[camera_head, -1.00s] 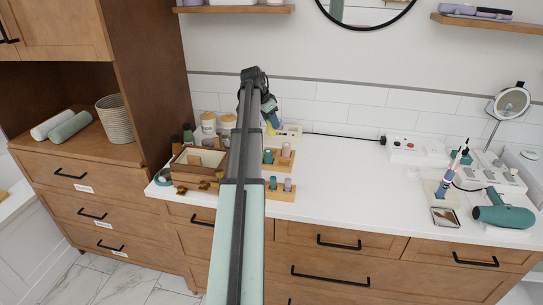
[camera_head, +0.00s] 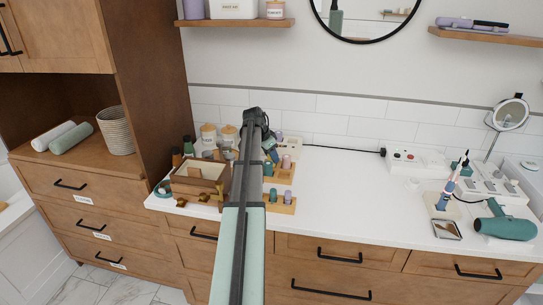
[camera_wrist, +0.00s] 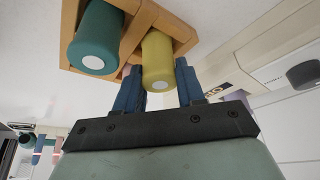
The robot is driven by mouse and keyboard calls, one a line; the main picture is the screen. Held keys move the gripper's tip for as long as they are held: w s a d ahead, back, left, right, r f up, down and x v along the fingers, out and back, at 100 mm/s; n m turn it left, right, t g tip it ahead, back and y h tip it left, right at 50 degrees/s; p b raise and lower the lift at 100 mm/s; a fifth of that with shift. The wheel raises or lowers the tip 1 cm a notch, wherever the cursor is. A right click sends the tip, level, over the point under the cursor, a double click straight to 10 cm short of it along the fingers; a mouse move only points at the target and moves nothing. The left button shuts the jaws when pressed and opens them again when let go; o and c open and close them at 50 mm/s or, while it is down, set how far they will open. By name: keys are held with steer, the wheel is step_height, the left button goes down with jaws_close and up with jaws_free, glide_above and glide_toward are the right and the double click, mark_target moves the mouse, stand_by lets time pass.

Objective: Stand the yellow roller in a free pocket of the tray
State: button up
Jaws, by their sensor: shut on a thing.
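In the wrist view the yellow roller (camera_wrist: 158,57) is between the blue fingers of my gripper (camera_wrist: 159,84), which is shut on it. Its pale end faces the camera. Its far end lies against or inside a pocket of the wooden tray (camera_wrist: 141,18); I cannot tell how deep it sits. A teal roller (camera_wrist: 99,38) stands in the pocket beside it. In the head view my gripper (camera_head: 270,150) is over the back tray (camera_head: 284,177), with the yellow roller hidden. A pink roller (camera_head: 286,162) stands in that tray.
A front wooden tray (camera_head: 281,208) holds several rollers. A brown box (camera_head: 197,187) and jars (camera_head: 208,134) stand to the left. A white power box (camera_head: 411,159) and a teal hair dryer (camera_head: 503,222) are to the right. The middle of the counter is clear.

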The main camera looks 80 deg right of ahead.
steer(key=shift+f, duration=0.1)
steer(key=o, duration=1)
steer(key=shift+o, duration=0.2)
steer(key=v, duration=1.2)
